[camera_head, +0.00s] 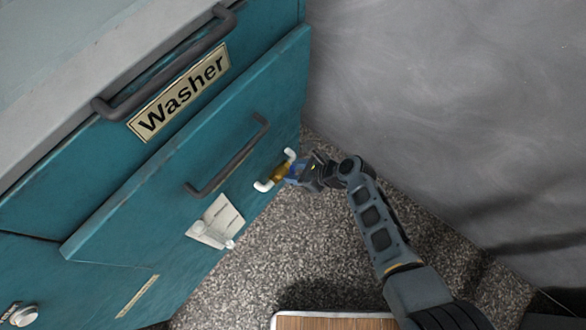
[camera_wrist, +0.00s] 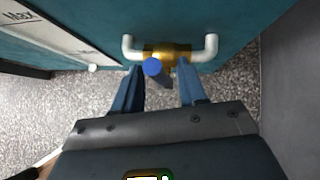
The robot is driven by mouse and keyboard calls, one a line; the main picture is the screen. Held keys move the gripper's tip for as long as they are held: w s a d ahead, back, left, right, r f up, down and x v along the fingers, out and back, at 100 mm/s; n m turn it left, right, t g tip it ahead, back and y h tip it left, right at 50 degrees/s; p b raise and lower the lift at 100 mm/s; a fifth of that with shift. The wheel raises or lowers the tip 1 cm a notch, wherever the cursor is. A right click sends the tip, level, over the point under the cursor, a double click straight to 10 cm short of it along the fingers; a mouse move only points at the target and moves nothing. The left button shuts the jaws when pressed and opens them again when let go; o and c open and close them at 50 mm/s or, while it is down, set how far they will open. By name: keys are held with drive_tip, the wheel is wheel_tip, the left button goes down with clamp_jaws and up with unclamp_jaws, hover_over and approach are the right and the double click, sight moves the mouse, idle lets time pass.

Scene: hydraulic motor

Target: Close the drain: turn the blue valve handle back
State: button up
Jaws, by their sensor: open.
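The drain valve has a brass body (camera_wrist: 180,52) with a white pipe bend (camera_wrist: 210,47) at each end, on the teal washer front. The blue valve handle (camera_wrist: 155,69) sticks out from the brass body toward the wrist camera. My gripper (camera_wrist: 160,80) is open, with one blue finger on each side of the valve; the handle lies between them, nearer the left finger. I cannot tell whether that finger touches it. In the head view my gripper (camera_head: 292,171) is at the brass valve (camera_head: 279,173), low on the washer, and partly hides the handle.
The teal washer (camera_head: 140,190) has dark bar handles (camera_head: 235,160) and a paper label (camera_head: 217,221) near the valve. A grey wall (camera_head: 440,90) stands to the right. Speckled floor (camera_head: 240,290) lies below, with a wooden-topped object (camera_head: 330,322) at the bottom.

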drive_tip(key=p+v, duration=0.1)
drive_tip(key=v, duration=0.5)
drive_tip(key=shift+p, duration=0.4)
drive_tip(key=shift+s+d, duration=0.1)
